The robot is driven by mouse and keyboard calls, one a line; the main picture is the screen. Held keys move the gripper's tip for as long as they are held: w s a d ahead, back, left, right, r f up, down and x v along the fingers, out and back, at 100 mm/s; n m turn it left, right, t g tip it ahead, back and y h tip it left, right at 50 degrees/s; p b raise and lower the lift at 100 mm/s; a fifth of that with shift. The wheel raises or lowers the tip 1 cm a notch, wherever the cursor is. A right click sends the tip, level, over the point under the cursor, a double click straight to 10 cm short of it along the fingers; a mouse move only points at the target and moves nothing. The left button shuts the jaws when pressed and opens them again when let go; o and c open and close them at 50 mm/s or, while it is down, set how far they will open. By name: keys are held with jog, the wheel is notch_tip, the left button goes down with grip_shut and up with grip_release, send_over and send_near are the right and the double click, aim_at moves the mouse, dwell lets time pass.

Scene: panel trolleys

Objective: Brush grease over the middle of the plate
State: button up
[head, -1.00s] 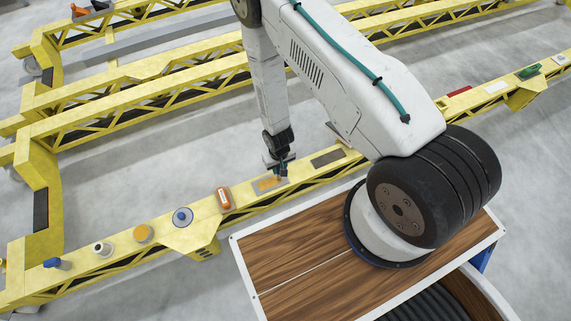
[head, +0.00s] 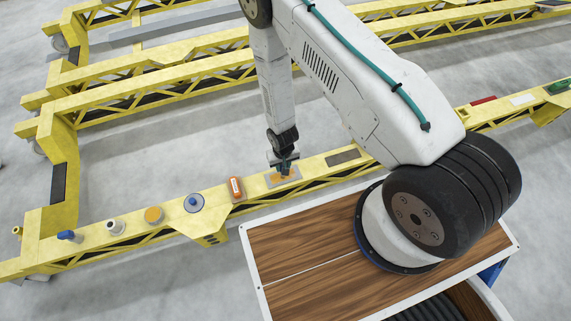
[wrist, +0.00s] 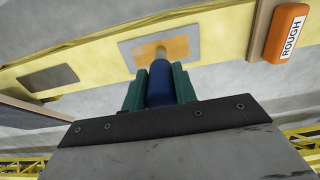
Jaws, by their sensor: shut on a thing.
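The plate is a small grey rectangle (wrist: 128,52) on the yellow beam, with an orange grease patch (wrist: 178,47) across its middle. In the head view the plate (head: 296,176) lies under my gripper (head: 284,164). In the wrist view my gripper (wrist: 160,88) has its green fingers shut on the blue handle of the brush (wrist: 160,80). The brush's tan end (wrist: 160,53) points down over the grease patch and appears to touch it. The exact contact is hard to see. An orange-topped round tin (head: 154,214), likely grease, stands farther left on the beam.
An orange block marked ROUGH (wrist: 288,33) stands beside the plate; a grey plate (head: 343,157) lies on its other side. Left along the yellow beam (head: 220,204) are a blue-knobbed disc (head: 194,203), a pale cup (head: 115,227) and a blue item (head: 69,236).

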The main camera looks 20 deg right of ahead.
jog(key=shift+s+d+f, duration=0.1)
jog(key=shift+s+d, duration=0.05)
jog(key=shift+d, duration=1.8)
jog(key=shift+c, duration=0.4)
jog(key=shift+d, duration=1.2)
jog(key=shift+r, duration=3.15)
